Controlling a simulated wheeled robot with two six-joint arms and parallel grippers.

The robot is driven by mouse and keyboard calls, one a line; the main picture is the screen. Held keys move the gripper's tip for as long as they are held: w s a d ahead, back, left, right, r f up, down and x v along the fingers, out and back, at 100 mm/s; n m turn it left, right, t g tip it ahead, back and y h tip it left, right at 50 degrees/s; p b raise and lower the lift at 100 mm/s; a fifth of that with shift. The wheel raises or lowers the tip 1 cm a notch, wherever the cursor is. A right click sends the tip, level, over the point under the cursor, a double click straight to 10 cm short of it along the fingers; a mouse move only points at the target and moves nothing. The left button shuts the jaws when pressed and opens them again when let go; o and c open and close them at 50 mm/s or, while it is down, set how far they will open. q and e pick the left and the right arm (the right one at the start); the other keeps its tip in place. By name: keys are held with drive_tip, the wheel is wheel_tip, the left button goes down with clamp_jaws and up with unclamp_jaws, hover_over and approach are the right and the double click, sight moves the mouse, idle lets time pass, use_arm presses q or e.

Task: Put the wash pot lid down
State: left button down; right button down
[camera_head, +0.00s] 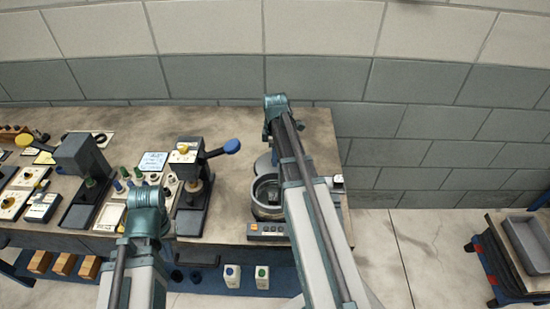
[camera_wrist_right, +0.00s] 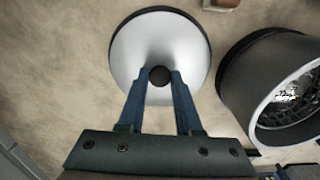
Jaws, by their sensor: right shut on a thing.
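The wash pot lid (camera_wrist_right: 140,45) is a silver disc with a dark rim and a black knob (camera_wrist_right: 160,76). My right gripper (camera_wrist_right: 160,80) is shut on the knob, one blue finger on each side. In the head view the lid (camera_head: 262,165) shows just behind the wash pot, partly hidden by my right arm. I cannot tell whether it touches the bench. The wash pot (camera_head: 266,192) stands open on the bench; in the wrist view it (camera_wrist_right: 240,85) is right of the lid, apart from it. My left gripper (camera_head: 147,222) is over the bench front; its fingers are hidden.
The bench (camera_head: 235,120) is bare behind the pot and lid. A press with a blue-knobbed lever (camera_head: 190,200) stands left of the pot. A control panel (camera_head: 267,229) lies at the pot's front. Several tools and cards fill the bench's left side.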

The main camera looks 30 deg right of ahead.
drive_tip(key=shift+f, duration=0.2)
drive_tip(key=c, duration=0.6)
unclamp_jaws()
drive_tip(key=shift+r, duration=0.1)
drive_tip(key=shift+r, duration=0.1)
wheel_tip(320, 180, up, 12)
drive_tip(key=p, duration=1.2)
